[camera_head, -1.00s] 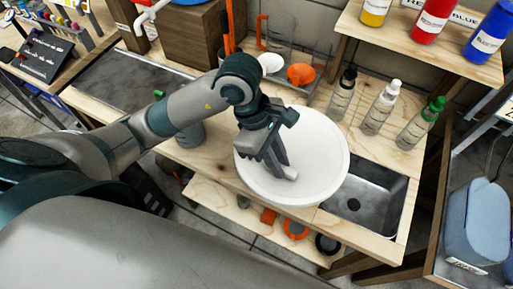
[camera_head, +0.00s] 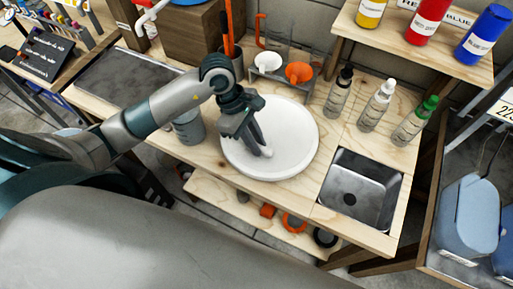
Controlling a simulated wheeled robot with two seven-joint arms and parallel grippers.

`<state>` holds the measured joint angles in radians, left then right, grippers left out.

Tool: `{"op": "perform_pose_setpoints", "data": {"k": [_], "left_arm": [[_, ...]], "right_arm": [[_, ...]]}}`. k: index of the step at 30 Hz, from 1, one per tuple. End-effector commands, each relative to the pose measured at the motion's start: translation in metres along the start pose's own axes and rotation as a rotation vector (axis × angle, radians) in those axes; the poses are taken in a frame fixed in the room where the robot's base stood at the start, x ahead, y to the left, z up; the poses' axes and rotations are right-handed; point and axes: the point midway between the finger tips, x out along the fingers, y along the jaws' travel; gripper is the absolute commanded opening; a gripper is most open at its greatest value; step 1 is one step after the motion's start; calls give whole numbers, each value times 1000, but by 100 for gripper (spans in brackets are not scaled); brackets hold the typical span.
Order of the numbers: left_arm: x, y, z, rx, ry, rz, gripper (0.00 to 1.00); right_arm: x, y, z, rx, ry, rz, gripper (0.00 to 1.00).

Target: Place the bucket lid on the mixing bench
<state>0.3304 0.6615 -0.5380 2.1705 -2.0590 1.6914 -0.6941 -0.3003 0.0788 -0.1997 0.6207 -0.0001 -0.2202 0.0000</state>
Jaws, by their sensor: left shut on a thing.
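The bucket lid (camera_head: 292,140) is a round white disc with a raised rim. It is over the middle of the wooden mixing bench (camera_head: 325,125), to the left of the sink. My left gripper (camera_head: 262,150) points down over the left part of the lid and is shut on it near the middle. The fingertips partly hide the spot that they grip. I cannot tell whether the lid touches the bench top or is slightly above it. My right gripper is not in view.
A metal sink (camera_head: 360,190) is at the bench's right end. Dropper bottles (camera_head: 376,105) stand behind it. A rack with funnels (camera_head: 298,72) is behind the lid. A grey container (camera_head: 188,128) stands left of it. Paint bottles (camera_head: 430,20) are on the upper shelf.

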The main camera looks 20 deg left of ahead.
Motion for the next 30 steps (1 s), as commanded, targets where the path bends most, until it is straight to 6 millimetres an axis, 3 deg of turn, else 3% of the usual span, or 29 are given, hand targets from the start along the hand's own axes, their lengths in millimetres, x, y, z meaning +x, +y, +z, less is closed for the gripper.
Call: {"op": "perform_pose_setpoints", "data": {"k": [12, 23, 24, 26, 30], "left_arm": [[35, -1, -14, -3, -1, -2, 0], [38, 0, -16, 0, 0, 0, 0], [38, -1, -16, -1, 0, -1, 20], [38, -1, -15, -1, 0, -1, 34], [38, -1, -15, -1, 0, -1, 34]], "right_arm": [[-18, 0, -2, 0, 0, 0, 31], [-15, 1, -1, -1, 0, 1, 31], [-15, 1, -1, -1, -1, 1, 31], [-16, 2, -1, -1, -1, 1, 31], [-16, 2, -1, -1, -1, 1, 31]]}}
